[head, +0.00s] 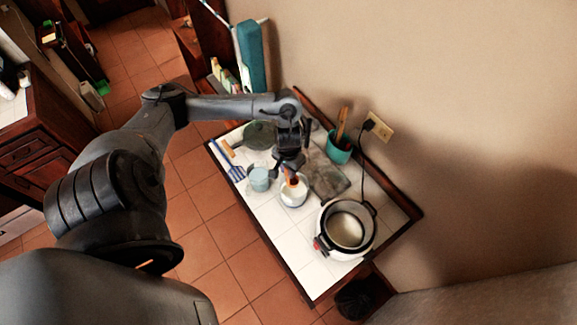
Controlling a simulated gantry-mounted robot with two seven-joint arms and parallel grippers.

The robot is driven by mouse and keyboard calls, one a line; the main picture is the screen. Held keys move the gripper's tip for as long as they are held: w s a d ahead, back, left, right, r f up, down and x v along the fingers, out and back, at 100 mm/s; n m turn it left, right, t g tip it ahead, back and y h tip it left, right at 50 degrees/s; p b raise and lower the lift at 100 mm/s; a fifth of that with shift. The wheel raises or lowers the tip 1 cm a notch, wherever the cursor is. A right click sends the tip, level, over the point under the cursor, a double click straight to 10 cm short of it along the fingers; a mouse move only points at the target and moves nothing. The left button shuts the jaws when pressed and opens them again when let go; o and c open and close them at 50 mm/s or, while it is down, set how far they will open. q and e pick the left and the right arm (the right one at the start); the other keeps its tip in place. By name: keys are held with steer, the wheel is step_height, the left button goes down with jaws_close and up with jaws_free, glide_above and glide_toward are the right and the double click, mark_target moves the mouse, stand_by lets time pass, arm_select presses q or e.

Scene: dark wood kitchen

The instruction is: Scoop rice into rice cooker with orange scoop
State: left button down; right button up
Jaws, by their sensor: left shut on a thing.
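My left gripper (288,168) points down over the white-tiled counter. It is shut on the orange scoop (293,181), of which only a small part shows. The scoop's lower end is at the mouth of a small white bowl (293,200) with white contents that look like rice; how deep it sits is hard to tell. The open rice cooker (326,242), white with a dark rim and a red detail at its front left, stands to the right of the bowl. Its inside looks pale and its lid is not clearly seen. My right gripper is not in view.
A light blue cup (260,179) and blue spatula (236,172) lie left of the bowl. A grey board (328,179) is behind it. A teal utensil pot (340,149) stands near the wall outlet (379,127). The counter's front left is clear.

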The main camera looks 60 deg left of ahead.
mark_target(292, 183)
arm_select(q)
steer(key=shift+s+f, duration=0.1)
steer(key=shift+f, duration=4.8)
steer(key=f+b, duration=0.2)
steer(key=shift+w+a+f+b, duration=0.15)
steer(key=shift+w+f+b, duration=0.15)
steer(key=shift+w, duration=0.05)
steer(key=f+b, duration=0.1)
steer(key=b, duration=0.2)
steer(key=shift+w+a+f, duration=0.15)
steer(key=shift+w+f, duration=0.05)
steer(key=shift+f, duration=0.2)
steer(key=shift+w+a+b, duration=0.25)
steer(key=shift+w+b, duration=0.25)
steer(key=shift+b, duration=0.25)
step_height(292, 183, up, 6)
steer(key=p, duration=0.7)
steer(key=shift+s+d+r+p, duration=0.1)
steer(key=shift+s+p, duration=0.05)
steer(key=shift+p, duration=0.2)
steer(key=shift+r+b, duration=0.1)
steer(key=shift+b, duration=0.2)
steer(key=shift+r, duration=0.75)
step_height(292, 183, up, 9)
steer(key=shift+s+d+r, duration=0.2)
steer(key=shift+s, duration=0.15)
